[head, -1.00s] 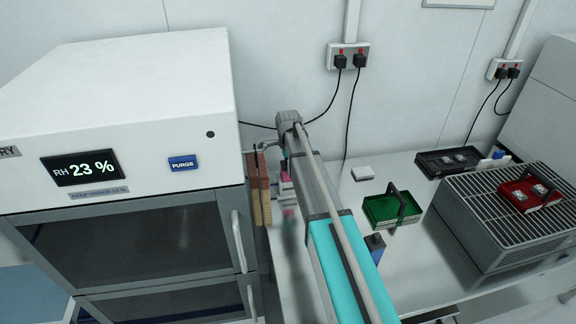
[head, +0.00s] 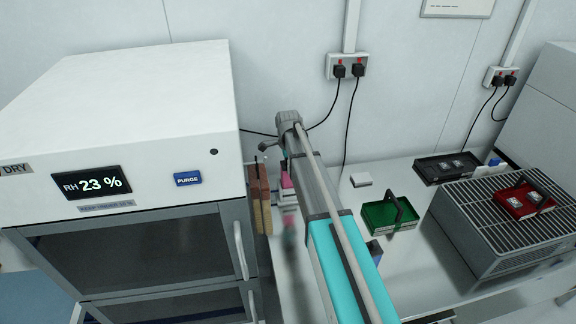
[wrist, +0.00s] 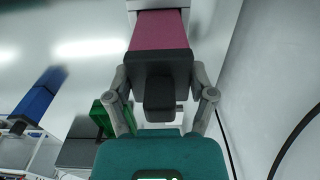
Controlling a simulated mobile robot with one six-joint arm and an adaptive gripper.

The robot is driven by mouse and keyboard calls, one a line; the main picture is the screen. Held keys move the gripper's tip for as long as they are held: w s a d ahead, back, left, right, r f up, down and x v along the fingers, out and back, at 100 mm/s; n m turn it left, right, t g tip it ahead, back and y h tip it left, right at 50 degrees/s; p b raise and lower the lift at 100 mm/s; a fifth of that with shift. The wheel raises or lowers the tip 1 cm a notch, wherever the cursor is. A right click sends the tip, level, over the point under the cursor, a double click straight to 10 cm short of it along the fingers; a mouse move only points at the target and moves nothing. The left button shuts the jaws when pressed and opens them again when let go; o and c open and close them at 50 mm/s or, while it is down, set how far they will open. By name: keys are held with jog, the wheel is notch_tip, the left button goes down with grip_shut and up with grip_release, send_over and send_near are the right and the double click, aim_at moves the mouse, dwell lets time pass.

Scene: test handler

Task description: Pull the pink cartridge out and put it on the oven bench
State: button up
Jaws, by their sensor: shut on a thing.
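In the wrist view the pink cartridge (wrist: 158,31) runs away from me toward the top edge, with a dark block at its near end. My gripper (wrist: 160,92) is shut on that dark near end, one finger on each side. The cartridge's far end meets a pale part at the top; I cannot tell whether it is still seated there. In the head view a small pink part (head: 286,181) shows between the cabinet and my arm; my arm hides most of that area and my gripper. The white bench (head: 345,262) stretches to the right of my arm.
A dry cabinet (head: 120,120) stands close on the left, its door handle sticking out. On the bench are a green tray (head: 378,216) with a handle, a black tray (head: 447,168) and a grilled oven-like box (head: 478,210) bearing a red tray (head: 523,207).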

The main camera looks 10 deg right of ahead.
jog(key=shift+r+p, duration=0.95)
jog(key=shift+r, duration=0.15)
